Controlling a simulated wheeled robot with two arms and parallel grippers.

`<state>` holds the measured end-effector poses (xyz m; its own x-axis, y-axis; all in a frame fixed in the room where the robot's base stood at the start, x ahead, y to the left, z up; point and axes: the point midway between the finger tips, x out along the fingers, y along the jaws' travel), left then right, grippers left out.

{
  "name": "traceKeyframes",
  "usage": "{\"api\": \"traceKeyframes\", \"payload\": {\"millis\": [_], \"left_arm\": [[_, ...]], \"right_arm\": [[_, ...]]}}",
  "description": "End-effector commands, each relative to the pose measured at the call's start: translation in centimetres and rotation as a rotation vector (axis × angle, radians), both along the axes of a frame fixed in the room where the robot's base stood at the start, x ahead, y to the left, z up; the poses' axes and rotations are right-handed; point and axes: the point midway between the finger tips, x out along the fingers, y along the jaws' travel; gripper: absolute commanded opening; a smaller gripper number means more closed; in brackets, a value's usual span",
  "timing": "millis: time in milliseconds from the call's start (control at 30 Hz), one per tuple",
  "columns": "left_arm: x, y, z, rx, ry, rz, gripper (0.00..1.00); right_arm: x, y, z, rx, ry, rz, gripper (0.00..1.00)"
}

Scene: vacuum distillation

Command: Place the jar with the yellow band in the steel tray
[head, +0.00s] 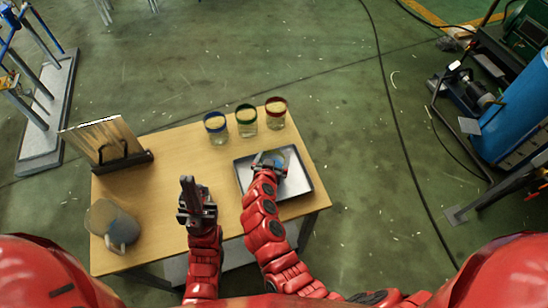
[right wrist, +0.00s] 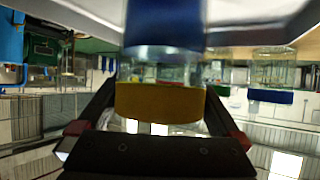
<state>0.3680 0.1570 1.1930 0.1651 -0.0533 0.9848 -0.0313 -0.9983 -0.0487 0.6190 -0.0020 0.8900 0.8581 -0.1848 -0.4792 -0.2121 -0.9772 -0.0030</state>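The jar with the yellow band (right wrist: 160,102) stands between the fingers of my right gripper (right wrist: 160,90) in the right wrist view, which is upside down. The fingers lie close against both sides of the jar, and a dark blue part (right wrist: 165,22) shows beyond its glass. In the head view my right gripper (head: 268,163) is over the steel tray (head: 301,172) and mostly hides the jar. I cannot tell if the jar touches the tray floor. My left gripper (head: 188,184) is above the table, its fingers together and empty.
Jars with a blue band (head: 215,126), a green band (head: 246,121) and a red band (head: 276,112) stand in a row behind the tray on the wooden table (head: 175,160). A rack with a panel (head: 105,142) and a pitcher (head: 113,225) are at the left.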

Motion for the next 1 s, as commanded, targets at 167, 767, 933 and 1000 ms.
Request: {"api": "traceKeyframes", "payload": {"millis": [167,767,933,1000], "left_arm": [[0.0,0.0,0.3,0.000,0.000,0.000,0.00],[0.0,0.0,-3.2,0.000,0.000,0.000,0.00],[0.0,0.0,-3.9,0.000,0.000,0.000,0.00],[0.0,0.0,-4.1,0.000,0.000,0.000,0.00]], "right_arm": [[0.0,0.0,0.2,-0.001,0.000,0.000,1.00],[-7.2,1.8,4.0,0.003,-0.004,0.006,1.00],[-9.2,2.2,5.3,0.002,-0.003,0.004,1.00],[-9.7,2.2,5.7,0.001,-0.002,0.003,1.00]]}}
